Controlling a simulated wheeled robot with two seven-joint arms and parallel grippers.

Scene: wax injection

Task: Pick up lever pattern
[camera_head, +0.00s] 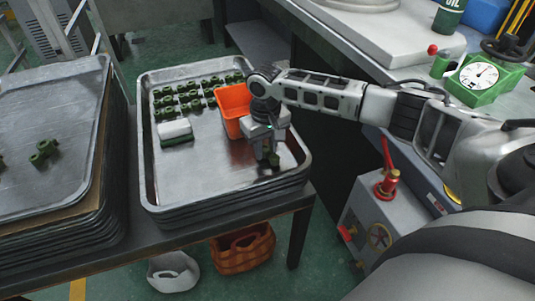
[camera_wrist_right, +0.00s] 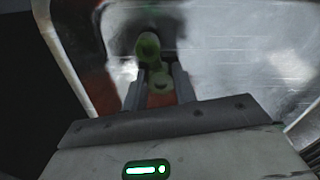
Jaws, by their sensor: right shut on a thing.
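My right gripper (camera_head: 268,152) points down over the front right part of the metal tray (camera_head: 205,190). It is shut on a green lever pattern (camera_head: 274,159), which shows small at its fingertips. In the right wrist view the gripper (camera_wrist_right: 160,92) has the green lever pattern (camera_wrist_right: 149,44) between its fingers, with a round end sticking out beyond them. I cannot tell whether the pattern still touches the tray. More green patterns (camera_head: 187,94) stand in rows at the back of this tray. My left gripper is not in view.
An orange bin (camera_head: 232,105) stands in the tray just left of my right gripper. A white block on a green base (camera_head: 175,132) lies further left. Another stacked tray (camera_head: 50,105) holds a few green patterns (camera_head: 43,151). The tray's front left is clear.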

